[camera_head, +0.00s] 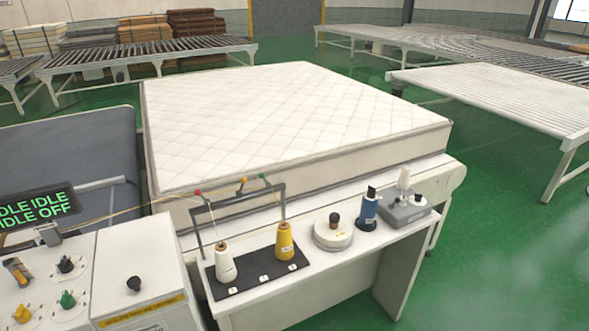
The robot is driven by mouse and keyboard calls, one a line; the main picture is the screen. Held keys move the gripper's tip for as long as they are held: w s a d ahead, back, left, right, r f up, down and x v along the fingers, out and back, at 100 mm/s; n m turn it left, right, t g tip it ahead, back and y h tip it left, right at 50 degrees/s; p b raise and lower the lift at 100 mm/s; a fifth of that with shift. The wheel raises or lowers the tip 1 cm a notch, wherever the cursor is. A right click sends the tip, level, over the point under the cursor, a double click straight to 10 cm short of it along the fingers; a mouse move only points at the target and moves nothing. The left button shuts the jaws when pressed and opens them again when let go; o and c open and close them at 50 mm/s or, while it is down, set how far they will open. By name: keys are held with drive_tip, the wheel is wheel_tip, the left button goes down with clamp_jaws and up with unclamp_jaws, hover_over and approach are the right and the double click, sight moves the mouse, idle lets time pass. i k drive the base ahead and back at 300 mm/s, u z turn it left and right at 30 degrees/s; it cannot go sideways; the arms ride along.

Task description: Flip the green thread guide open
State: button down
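The green thread guide (264,177) is a small green-tipped piece at the right end of the dark thread stand (240,199). It is too small to tell whether it is open or shut. A yellow guide (243,181) and a red guide (197,192) sit on the same bar to its left. Below stand a white thread cone (225,264) and a yellow thread cone (284,241) on a black numbered base (258,280). A thin yellow thread runs from the guides toward the left. My gripper is not in view.
A white quilted mattress (290,110) lies right behind the stand. On the white table (300,304), right of the stand, are a round white dial unit (333,234), a blue cylinder (369,210) and a grey box (404,212). A control panel with knobs (50,290) is at left.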

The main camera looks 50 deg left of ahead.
sight(261, 175)
drive_tip(key=i, duration=1.35)
drive_tip(key=u, duration=5.1)
drive_tip(key=i, duration=1.05)
drive_tip(key=z, duration=0.05)
